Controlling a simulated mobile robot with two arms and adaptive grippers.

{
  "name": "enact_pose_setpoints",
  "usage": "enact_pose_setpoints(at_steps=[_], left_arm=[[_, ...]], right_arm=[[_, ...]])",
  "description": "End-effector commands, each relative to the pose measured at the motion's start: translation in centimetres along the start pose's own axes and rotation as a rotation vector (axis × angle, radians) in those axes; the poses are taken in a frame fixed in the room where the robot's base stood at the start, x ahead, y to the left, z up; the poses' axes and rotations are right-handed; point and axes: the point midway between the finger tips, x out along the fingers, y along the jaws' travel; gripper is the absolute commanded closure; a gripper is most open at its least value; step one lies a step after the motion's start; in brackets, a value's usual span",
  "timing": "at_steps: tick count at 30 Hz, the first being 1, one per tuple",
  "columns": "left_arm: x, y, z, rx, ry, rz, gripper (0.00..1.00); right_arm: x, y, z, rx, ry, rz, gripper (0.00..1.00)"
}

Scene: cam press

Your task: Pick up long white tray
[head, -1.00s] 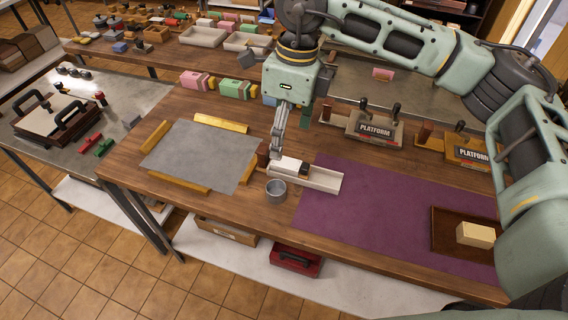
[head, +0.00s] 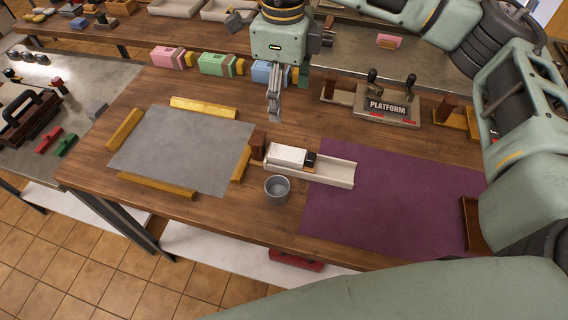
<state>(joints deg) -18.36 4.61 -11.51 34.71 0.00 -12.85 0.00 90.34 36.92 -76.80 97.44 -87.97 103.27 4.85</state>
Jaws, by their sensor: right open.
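The long white tray (head: 335,174) lies on the wooden table in the head view, between the grey sheet and the purple mat, its right end over the mat's edge. A white block (head: 286,155) with a black end sits in its left part. My right gripper (head: 274,117) points down above the table, behind the tray's left end and apart from it. It is open and empty, though its fingers look close together from this angle. My left gripper is not in view.
A small grey cup (head: 277,189) stands just in front of the tray. A brown wooden piece (head: 258,144) is near its left end. A grey sheet (head: 180,145) with yellow bars lies left, a purple mat (head: 390,205) right. A platform-labelled box (head: 387,106) and coloured blocks (head: 222,64) stand behind.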

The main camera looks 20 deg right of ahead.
Motion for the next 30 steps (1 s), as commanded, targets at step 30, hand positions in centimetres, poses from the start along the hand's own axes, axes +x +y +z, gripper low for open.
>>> enact_pose_setpoints(at_steps=[30], left_arm=[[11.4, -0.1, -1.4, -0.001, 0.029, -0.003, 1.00]], right_arm=[[17.5, -0.3, -0.3, 0.001, 0.003, 0.003, 0.25]])
